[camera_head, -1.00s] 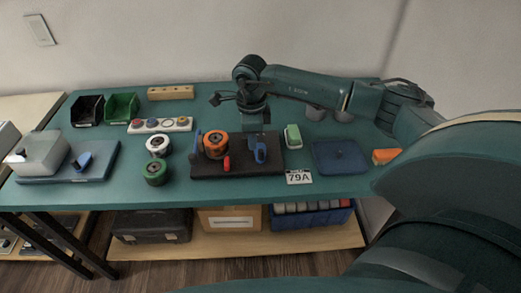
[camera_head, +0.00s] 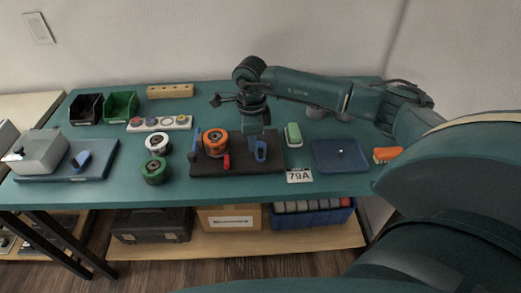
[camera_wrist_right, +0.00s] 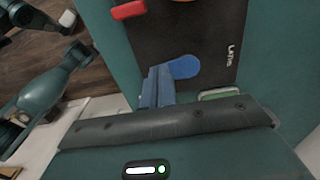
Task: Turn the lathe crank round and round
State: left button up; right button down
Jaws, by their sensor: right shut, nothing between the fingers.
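The lathe is a black base (camera_head: 235,168) at the middle of the bench, lettered in the right wrist view (camera_wrist_right: 220,40). It carries an orange wheel (camera_head: 216,142), a red grip (camera_head: 226,161) in front of the wheel, and blue parts at the left (camera_head: 195,139) and right (camera_head: 260,151). I cannot tell for certain which part is the crank. My right gripper (camera_wrist_right: 157,85) is shut and empty, pointing down over the right side of the base, near a blue rounded part (camera_wrist_right: 185,67). The red grip (camera_wrist_right: 128,10) is apart from it. My left gripper is out of view.
A green-and-white block (camera_head: 293,135), a 79A card (camera_head: 299,176) and a blue tray (camera_head: 341,157) lie right of the lathe. White (camera_head: 157,144) and green (camera_head: 154,170) rolls stand left. A button panel (camera_head: 160,125) is behind.

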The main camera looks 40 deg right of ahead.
jog(key=shift+f+b, duration=1.1)
jog(key=shift+f, duration=0.55)
jog(key=shift+s+f, duration=0.1)
